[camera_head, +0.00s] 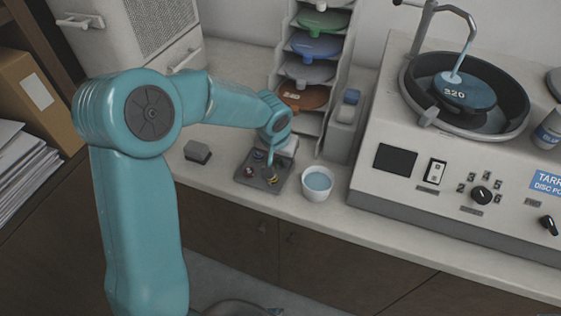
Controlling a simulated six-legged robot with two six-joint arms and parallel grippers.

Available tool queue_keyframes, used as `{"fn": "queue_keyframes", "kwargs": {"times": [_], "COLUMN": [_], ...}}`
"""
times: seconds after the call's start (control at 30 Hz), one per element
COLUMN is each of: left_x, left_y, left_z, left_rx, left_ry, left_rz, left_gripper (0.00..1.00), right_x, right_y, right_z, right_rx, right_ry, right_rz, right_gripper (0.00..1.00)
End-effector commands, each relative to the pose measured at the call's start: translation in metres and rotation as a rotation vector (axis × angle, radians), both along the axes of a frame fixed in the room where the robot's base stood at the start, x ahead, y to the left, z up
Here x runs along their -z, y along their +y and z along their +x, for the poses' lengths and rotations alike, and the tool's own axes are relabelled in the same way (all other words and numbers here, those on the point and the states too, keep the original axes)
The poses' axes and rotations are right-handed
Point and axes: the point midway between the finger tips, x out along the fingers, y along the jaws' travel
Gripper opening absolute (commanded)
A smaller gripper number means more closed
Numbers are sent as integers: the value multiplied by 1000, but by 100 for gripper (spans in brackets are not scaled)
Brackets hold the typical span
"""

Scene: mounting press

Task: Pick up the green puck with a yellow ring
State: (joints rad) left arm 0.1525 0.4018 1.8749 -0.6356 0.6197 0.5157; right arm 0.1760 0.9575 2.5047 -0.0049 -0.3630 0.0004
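A small dark grey tray (246,180) lies on the counter and holds several small pucks. One puck near the tray's front right (272,180) shows yellow; I cannot make out a green body on it. Another puck (249,171) at the left looks reddish, and one at the back (258,155) looks bluish. My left gripper (271,160) points down over the right part of the tray, just above or beside the yellow-marked puck. It is small here, and whether its fingers are open or touch a puck cannot be told. My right gripper is out of view.
A white cup of blue liquid (318,183) stands close to the tray's right. A grey block (197,151) sits to its left. A rack of coloured discs (311,72) stands behind. The polishing machine (408,190) fills the right. The counter's front edge is close.

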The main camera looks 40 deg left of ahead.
Motion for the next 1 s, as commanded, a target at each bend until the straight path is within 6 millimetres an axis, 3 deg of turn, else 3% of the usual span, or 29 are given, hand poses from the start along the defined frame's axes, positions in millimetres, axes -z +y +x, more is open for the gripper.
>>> {"fn": "queue_keyframes", "kwargs": {"times": [0.4,0.57,0.77,1.0], "left_x": [-1,-13,-54,-130], "left_y": [0,0,0,0], "left_z": [0,1,1,1], "left_rx": [0,0,-1,1], "left_ry": [-1,-3,-7,-7], "left_rz": [0,2,1,0], "left_gripper": [1,1,1,1], "right_x": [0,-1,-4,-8], "right_y": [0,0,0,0], "right_z": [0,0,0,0], "right_rx": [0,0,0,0], "right_ry": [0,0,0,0], "right_rz": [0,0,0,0], "right_gripper": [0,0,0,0]}}
